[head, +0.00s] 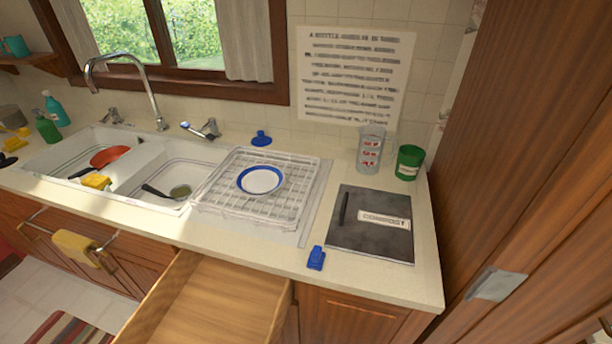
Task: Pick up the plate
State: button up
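A small round plate (260,180), white with a blue rim, lies on the white dish rack (213,205) to the right of the sink, near the rack's middle. Nothing covers the plate. My gripper is not in the head view.
An open, empty wooden drawer (205,306) juts out below the counter. The faucet (135,85) rises behind the double sink (160,172).

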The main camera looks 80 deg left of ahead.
aim_at(259, 180)
jog(key=i, duration=0.5)
jog(key=u, duration=4.05)
jog(key=i, duration=0.5)
jog(key=u, duration=0.05)
